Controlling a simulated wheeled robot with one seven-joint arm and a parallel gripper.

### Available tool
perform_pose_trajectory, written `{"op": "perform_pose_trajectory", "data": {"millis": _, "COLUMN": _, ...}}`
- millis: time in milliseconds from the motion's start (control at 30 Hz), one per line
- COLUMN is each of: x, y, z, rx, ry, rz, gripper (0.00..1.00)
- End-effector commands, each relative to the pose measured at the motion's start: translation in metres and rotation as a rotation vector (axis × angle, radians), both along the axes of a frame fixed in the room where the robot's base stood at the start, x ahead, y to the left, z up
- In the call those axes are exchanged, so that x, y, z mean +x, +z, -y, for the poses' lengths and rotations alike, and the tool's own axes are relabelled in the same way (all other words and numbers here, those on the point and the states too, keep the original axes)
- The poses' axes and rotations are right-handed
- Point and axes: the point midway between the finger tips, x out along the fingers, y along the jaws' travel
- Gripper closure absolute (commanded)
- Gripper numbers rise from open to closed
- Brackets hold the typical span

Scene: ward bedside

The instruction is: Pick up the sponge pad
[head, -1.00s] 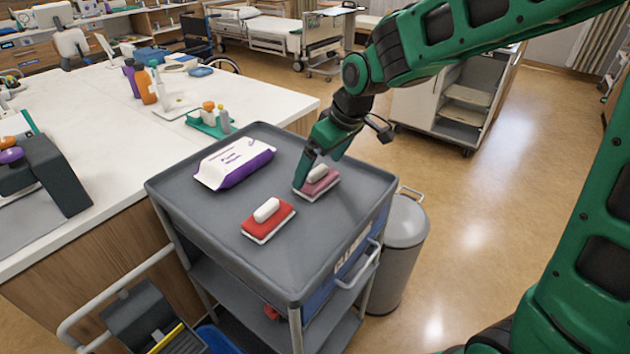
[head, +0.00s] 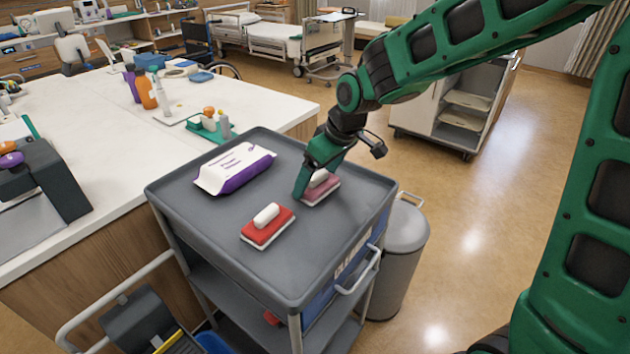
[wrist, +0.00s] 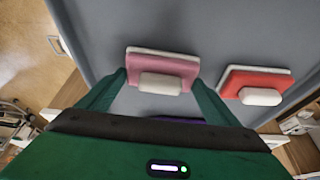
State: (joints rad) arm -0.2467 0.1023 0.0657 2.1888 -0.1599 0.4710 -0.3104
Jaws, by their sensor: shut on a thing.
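A pink sponge pad (head: 324,191) with a white base and a white grip block is at the right side of the grey cart top; it also shows in the wrist view (wrist: 160,65). My gripper (head: 312,184) is down at it, with one finger on each side of the pad in the wrist view (wrist: 158,78). It is shut on the pink pad, and I cannot tell any gap under the pad. A red sponge pad (head: 278,229) with a white grip block lies on the cart top, nearer the front. It shows right of my gripper in the wrist view (wrist: 258,80).
A white and purple wipes pack (head: 234,170) lies on the cart top (head: 205,240) at the back left. A white counter (head: 70,130) with bottles and a teal tray stands beyond the cart's left side. A grey bin (head: 402,250) stands close at the cart's right.

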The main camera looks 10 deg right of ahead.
Motion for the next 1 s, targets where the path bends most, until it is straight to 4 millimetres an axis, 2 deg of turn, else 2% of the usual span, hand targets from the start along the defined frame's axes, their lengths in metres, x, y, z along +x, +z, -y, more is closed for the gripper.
{"op": "perform_pose_trajectory", "data": {"millis": 167, "x": 0.001, "y": 0.012, "z": 0.0, "rx": 0.001, "ry": 0.0, "rz": 0.003, "gripper": 0.37}}
{"op": "perform_pose_trajectory", "data": {"millis": 333, "x": 0.001, "y": 0.041, "z": 0.0, "rx": 0.002, "ry": 0.0, "rz": 0.007, "gripper": 0.37}}
{"op": "perform_pose_trajectory", "data": {"millis": 700, "x": -0.025, "y": 0.086, "z": -0.074, "rx": 0.001, "ry": 0.005, "rz": 0.003, "gripper": 0.37}}
{"op": "perform_pose_trajectory", "data": {"millis": 900, "x": -0.034, "y": 0.102, "z": -0.099, "rx": 0.001, "ry": 0.003, "rz": 0.002, "gripper": 0.37}}
{"op": "perform_pose_trajectory", "data": {"millis": 1000, "x": -0.036, "y": 0.106, "z": -0.106, "rx": 0.001, "ry": 0.0, "rz": 0.001, "gripper": 0.37}}
